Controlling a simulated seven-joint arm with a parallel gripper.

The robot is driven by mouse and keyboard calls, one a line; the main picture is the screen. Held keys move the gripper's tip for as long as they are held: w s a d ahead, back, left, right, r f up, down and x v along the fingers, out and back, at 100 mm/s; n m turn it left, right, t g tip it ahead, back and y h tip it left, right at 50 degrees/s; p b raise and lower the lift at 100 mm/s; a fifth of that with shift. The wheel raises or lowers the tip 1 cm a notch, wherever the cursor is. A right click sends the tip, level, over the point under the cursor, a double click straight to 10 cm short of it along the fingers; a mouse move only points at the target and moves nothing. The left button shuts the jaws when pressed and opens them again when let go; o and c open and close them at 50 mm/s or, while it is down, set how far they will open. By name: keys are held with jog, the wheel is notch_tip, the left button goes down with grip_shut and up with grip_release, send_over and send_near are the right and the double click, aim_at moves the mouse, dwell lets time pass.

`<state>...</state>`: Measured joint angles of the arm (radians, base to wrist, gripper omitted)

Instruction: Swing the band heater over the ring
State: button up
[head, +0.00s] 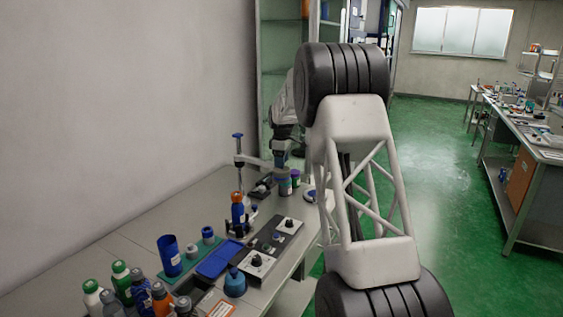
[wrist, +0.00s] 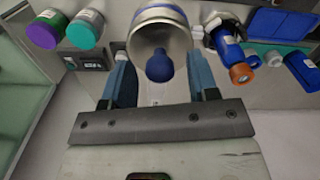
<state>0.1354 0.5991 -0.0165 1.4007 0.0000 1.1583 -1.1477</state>
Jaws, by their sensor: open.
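The band heater appears to be the wide metal hoop (wrist: 143,17) with a round blue knob (wrist: 159,66) in the wrist view. My gripper (wrist: 161,80) is open, one blue finger on each side of the knob. I cannot tell whether either finger touches it. In the head view my gripper (head: 284,172) is at the right end of a grey horizontal arm (head: 257,163) on a blue-topped post (head: 238,150). An orange-capped blue bottle (head: 238,213) stands near the post's foot; it also shows in the wrist view (wrist: 228,48). I cannot make out the ring for certain.
Purple-lidded (wrist: 41,34) and teal-lidded (wrist: 80,34) jars stand close to the left of the hoop. A dark control panel (head: 272,244), a blue tray (head: 220,259), a blue cup (head: 170,256) and several bottles occupy the bench (head: 133,243). A wall runs along its left.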

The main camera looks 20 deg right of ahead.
jog(key=shift+f, duration=0.15)
grip_shut()
dwell(0.4)
jog(key=shift+s+a, duration=0.15)
jog(key=shift+s+a+m, duration=0.5)
jog(key=shift+s+a, duration=0.05)
jog(key=shift+a, duration=0.1)
jog(key=s+a+m, duration=0.1)
jog(key=a+m, duration=0.2)
jog(key=a, duration=0.2)
jog(key=s+a+m, duration=0.2)
jog(key=a+m, duration=0.1)
jog(key=a, duration=0.3)
jog(key=s+a+m, duration=0.1)
jog(key=a+m, duration=0.2)
jog(key=a, duration=0.3)
jog(key=shift+s, duration=0.15)
jog(key=shift+a+m, duration=0.6)
jog(key=shift+a, duration=0.05)
jog(key=shift+w+a, duration=0.1)
jog(key=shift+w, duration=0.1)
